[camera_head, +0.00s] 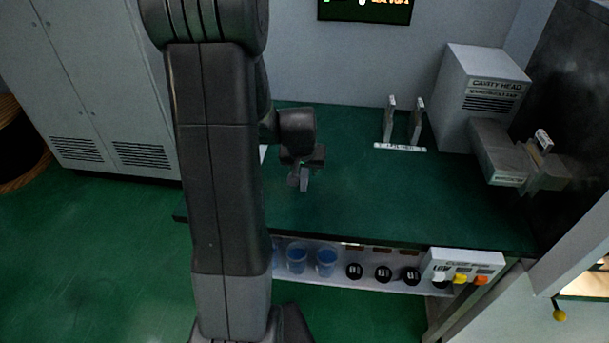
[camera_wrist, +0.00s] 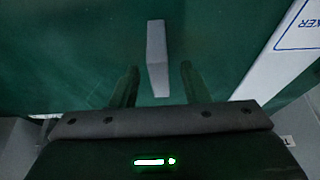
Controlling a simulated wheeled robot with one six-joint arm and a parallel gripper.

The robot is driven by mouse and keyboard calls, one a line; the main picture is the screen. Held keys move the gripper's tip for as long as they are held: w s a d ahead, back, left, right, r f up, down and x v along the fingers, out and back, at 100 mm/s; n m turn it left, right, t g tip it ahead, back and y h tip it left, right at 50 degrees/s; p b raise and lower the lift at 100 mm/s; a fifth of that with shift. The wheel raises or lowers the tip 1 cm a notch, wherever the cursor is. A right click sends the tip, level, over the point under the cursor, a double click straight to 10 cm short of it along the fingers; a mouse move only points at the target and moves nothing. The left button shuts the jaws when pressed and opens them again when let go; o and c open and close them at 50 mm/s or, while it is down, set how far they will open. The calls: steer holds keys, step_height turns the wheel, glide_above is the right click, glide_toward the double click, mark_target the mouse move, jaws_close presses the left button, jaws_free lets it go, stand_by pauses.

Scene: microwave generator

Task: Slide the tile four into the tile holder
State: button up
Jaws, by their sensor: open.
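A plain grey slab, which may be tile four, shows in the wrist view (camera_wrist: 156,50). Its near end lies between my two fingers, with a visible gap on each side. My gripper (camera_wrist: 159,70) is open around that end. In the head view my gripper (camera_head: 301,170) points down over the green bench, and a small grey piece (camera_head: 304,181) shows at its tips. No number is readable on the slab. A stand with two upright grey posts (camera_head: 390,122) and a white label strip stands at the back of the bench, right of my gripper; it may be the tile holder.
A grey cavity head box (camera_head: 482,95) and metal fittings (camera_head: 500,152) stand at the right. A white printed panel (camera_wrist: 285,65) lies right of the slab. Blue cups (camera_head: 297,258) and black knobs (camera_head: 384,274) sit on the lower front shelf. The bench middle (camera_head: 380,195) is clear.

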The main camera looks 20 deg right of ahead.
steer(key=shift+x, duration=1.1)
jaws_close()
steer(key=shift+r, duration=0.1)
